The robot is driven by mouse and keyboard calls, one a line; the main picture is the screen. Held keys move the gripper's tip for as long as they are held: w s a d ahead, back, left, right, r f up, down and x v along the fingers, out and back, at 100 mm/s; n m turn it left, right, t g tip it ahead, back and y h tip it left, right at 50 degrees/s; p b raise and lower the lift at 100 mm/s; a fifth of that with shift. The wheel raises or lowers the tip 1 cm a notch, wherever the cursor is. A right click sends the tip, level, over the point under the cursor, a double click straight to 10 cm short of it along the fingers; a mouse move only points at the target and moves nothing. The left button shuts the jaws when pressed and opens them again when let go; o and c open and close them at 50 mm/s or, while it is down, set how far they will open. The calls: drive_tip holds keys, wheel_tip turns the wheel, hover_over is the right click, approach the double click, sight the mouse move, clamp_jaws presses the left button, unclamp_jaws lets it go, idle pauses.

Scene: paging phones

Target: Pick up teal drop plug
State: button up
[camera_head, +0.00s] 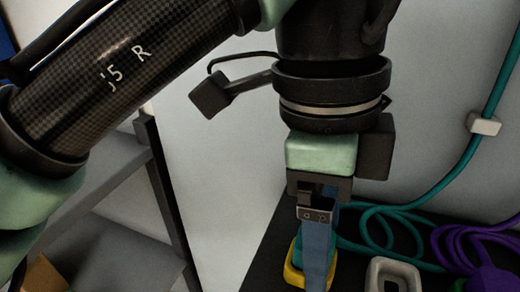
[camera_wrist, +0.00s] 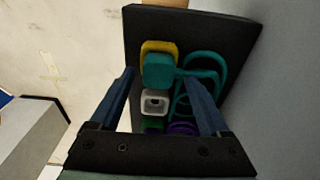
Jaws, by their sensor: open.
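The teal plug (camera_wrist: 158,72) shows in the wrist view as a rounded block, partly over the yellow-rimmed holder (camera_wrist: 157,47). In the head view the yellow holder (camera_head: 292,276) is at the bottom, largely hidden with the plug behind my fingers. The teal cord (camera_head: 375,228) lies in loops to the right of the plug. My gripper (camera_wrist: 157,75) is open, its two blue fingers on either side of the plug in the wrist view. It also shows in the head view (camera_head: 318,282), pointing down. I cannot tell how high the fingertips are above the plug.
A pale grey holder (camera_wrist: 154,102) is beside the yellow one on the dark shelf (camera_wrist: 140,22). A purple cord (camera_head: 462,238) lies at the right. The teal cord rises along the wall through a pale clip (camera_head: 484,124). Grey shelving (camera_head: 110,185) stands at left.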

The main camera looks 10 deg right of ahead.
drive_tip(key=shift+w+a, duration=0.3)
drive_tip(key=shift+a, duration=0.25)
drive_tip(key=shift+c, duration=0.6)
drive_tip(key=shift+a, duration=0.15)
drive_tip(key=shift+c, duration=1.2)
drive_tip(key=shift+s+d, duration=0.2)
drive_tip(key=shift+d, duration=0.15)
drive_tip(key=c, duration=0.7)
drive_tip(key=shift+a, duration=0.15)
clamp_jaws()
drive_tip(key=shift+r, duration=0.1)
wheel_tip(320, 180, up, 10)
drive_tip(key=shift+r, duration=0.9)
